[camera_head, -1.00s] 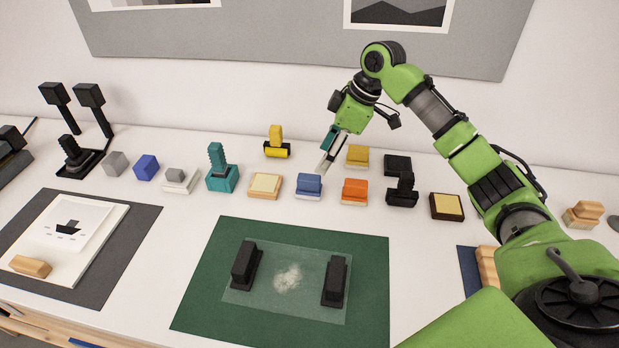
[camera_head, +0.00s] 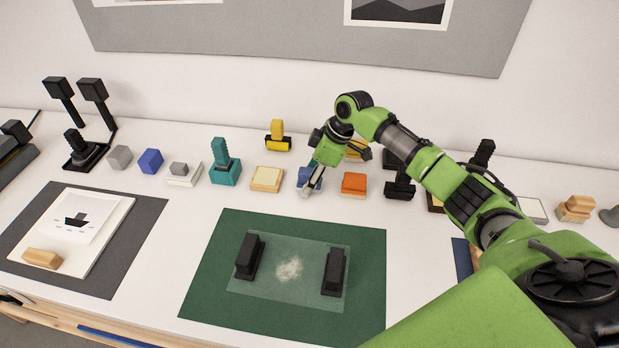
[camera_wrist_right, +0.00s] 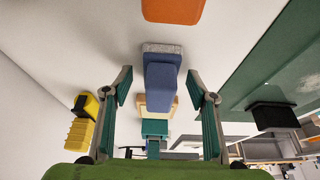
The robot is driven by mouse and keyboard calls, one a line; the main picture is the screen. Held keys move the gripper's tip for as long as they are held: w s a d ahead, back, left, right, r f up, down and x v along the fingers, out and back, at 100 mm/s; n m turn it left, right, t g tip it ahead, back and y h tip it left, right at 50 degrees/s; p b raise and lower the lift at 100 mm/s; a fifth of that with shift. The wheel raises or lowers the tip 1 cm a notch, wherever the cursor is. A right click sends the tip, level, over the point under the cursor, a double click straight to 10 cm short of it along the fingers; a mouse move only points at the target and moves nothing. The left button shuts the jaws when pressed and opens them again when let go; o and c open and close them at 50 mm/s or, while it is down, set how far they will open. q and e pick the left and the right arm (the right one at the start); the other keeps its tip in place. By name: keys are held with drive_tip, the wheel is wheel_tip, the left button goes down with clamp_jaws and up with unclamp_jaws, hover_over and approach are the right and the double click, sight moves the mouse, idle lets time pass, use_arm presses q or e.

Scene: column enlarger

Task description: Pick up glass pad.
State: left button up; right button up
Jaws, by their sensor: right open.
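The blue block with a speckled grey face, which looks like the glass pad (camera_wrist_right: 161,78), lies between the two fingers of my right gripper (camera_wrist_right: 159,84) in the right wrist view. A clear gap shows on each side of it. My right gripper (camera_head: 308,191) is open, and its fingertips are low at the pad in the head view. There the arm and fingers partly cover the blue pad (camera_head: 303,177). I cannot tell whether a finger touches it. My left gripper is not in view.
An orange block (camera_head: 354,183) stands right of the pad and a cream-topped block (camera_head: 267,179) left of it. A yellow tool (camera_head: 277,136) stands behind. In front, a green mat (camera_head: 210,270) holds a smudged glass sheet (camera_head: 300,265) between two black blocks.

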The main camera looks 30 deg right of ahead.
drive_tip(key=c, duration=1.3)
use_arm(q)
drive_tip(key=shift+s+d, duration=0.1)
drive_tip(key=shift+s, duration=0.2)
use_arm(e)
drive_tip(key=shift+o, duration=0.2)
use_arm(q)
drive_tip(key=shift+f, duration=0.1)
use_arm(e)
drive_tip(key=shift+r, duration=0.15)
drive_tip(key=shift+r+b, duration=0.45)
drive_tip(key=shift+r, duration=0.05)
use_arm(q)
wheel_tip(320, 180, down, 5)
drive_tip(key=b, duration=0.4)
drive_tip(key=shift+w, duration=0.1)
use_arm(e)
drive_tip(key=s+a+r, duration=0.1)
drive_tip(key=s+r, duration=1)
drive_tip(key=s, duration=0.3)
drive_tip(key=shift+a+r, duration=0.35)
drive_tip(key=shift+r, duration=0.05)
